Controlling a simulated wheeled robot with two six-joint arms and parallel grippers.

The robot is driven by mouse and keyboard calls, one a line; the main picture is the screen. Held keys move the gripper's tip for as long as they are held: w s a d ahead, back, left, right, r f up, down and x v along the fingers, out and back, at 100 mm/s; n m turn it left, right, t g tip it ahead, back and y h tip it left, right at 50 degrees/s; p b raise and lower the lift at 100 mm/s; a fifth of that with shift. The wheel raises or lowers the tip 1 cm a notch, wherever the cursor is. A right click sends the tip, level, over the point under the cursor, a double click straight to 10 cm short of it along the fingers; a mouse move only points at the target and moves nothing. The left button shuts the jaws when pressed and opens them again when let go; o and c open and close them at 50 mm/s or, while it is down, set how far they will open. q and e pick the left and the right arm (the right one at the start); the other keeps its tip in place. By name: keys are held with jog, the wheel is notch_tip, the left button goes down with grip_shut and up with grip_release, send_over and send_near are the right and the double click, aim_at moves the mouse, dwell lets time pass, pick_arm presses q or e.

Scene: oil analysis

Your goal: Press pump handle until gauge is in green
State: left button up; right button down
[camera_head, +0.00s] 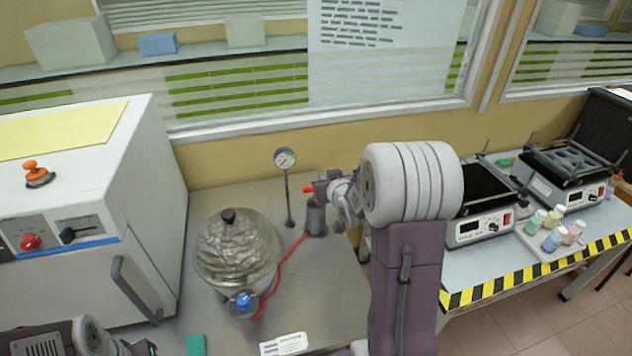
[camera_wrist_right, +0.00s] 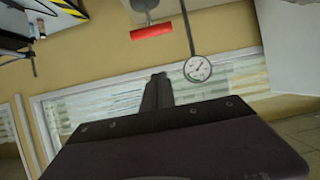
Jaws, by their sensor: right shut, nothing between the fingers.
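The pump (camera_head: 316,218) stands on the bench, with its red handle (camera_head: 308,189) sticking out to the left at the top. The red handle also shows at the top of the right wrist view (camera_wrist_right: 152,32). The round gauge (camera_head: 285,159) stands on a thin post behind the pump. Its dial also shows in the wrist view (camera_wrist_right: 198,68), but the needle is too small to read surely. My right gripper (camera_wrist_right: 158,78) is shut and empty, close to the handle; I cannot tell whether they touch. My left gripper is barely visible at the bottom left edge of the head view.
A foil-covered vessel (camera_head: 238,248) stands left of the pump, with a red hose (camera_head: 287,262) running between them. A white oven-like cabinet (camera_head: 150,190) is at the left. A second table with hotplate devices (camera_head: 483,228) and small bottles (camera_head: 552,240) is at the right.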

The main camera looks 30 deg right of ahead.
jog(key=p+x, duration=0.2)
jog(key=x, duration=0.8)
jog(key=shift+w+d+f, duration=0.2)
jog(key=f, duration=0.2)
jog(key=s+f+p, duration=0.1)
jog(key=shift+s+a+f, duration=0.1)
jog(key=shift+a+f, duration=0.1)
jog(key=shift+f, duration=0.2)
pick_arm(q)
notch_tip(320, 180, up, 3)
jog(key=shift+d+r, duration=0.1)
jog(key=shift+d, duration=0.05)
jog(key=shift+w, duration=0.1)
pick_arm(e)
jog(key=shift+f, duration=0.1)
